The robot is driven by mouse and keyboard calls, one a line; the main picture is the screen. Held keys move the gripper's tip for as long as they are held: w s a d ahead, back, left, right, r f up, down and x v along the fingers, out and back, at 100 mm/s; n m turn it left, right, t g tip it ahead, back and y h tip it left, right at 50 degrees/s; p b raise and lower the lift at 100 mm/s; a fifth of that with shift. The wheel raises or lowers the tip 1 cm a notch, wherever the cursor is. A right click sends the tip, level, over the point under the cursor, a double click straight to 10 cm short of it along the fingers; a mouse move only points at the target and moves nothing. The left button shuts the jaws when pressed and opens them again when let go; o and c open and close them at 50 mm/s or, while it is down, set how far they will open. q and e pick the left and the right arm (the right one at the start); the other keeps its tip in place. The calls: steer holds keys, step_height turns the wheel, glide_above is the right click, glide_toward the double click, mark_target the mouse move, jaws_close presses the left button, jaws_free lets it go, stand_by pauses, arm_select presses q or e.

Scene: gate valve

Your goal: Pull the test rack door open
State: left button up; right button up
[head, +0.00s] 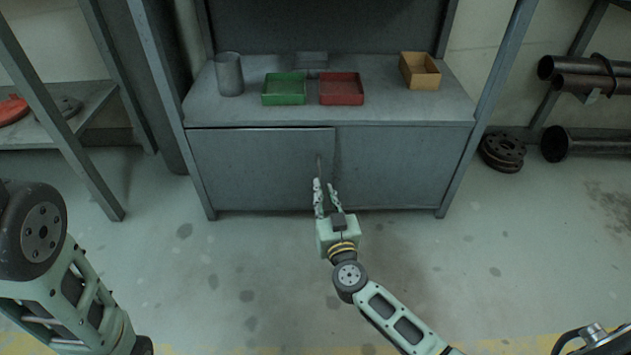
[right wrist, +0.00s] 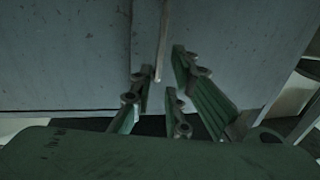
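The test rack (head: 455,100) has a grey cabinet under its shelf, with a left door (head: 250,165) and a right door (head: 400,165). A thin upright bar handle (head: 319,168) is on the left door near the middle seam. My right gripper (head: 326,183) is open just below and in front of the handle. In the right wrist view the handle (right wrist: 162,40) comes down toward the gap between the spread fingers (right wrist: 163,75); I cannot tell whether they touch it. Both doors look shut or nearly so. My left gripper is out of view.
On the shelf stand a grey cup (head: 229,75), a green tray (head: 284,89), a red tray (head: 341,89) and a yellow box (head: 420,71). Pipes (head: 590,145) and a flange (head: 502,152) lie at right. The floor before the doors is clear except for my right arm.

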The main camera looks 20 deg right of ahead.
mark_target(319, 176)
steer(key=w+b, duration=0.1)
steer(key=w, duration=0.1)
steer(key=w+b, duration=0.1)
steer(key=w, duration=0.1)
steer(key=w+b, duration=0.1)
steer(key=w, duration=0.1)
steer(key=shift+w+d, duration=0.1)
steer(key=shift+d, duration=0.15)
steer(key=shift+w+b, duration=0.5)
steer(key=shift+w, duration=0.05)
steer(key=shift+r, duration=0.1)
jaws_close()
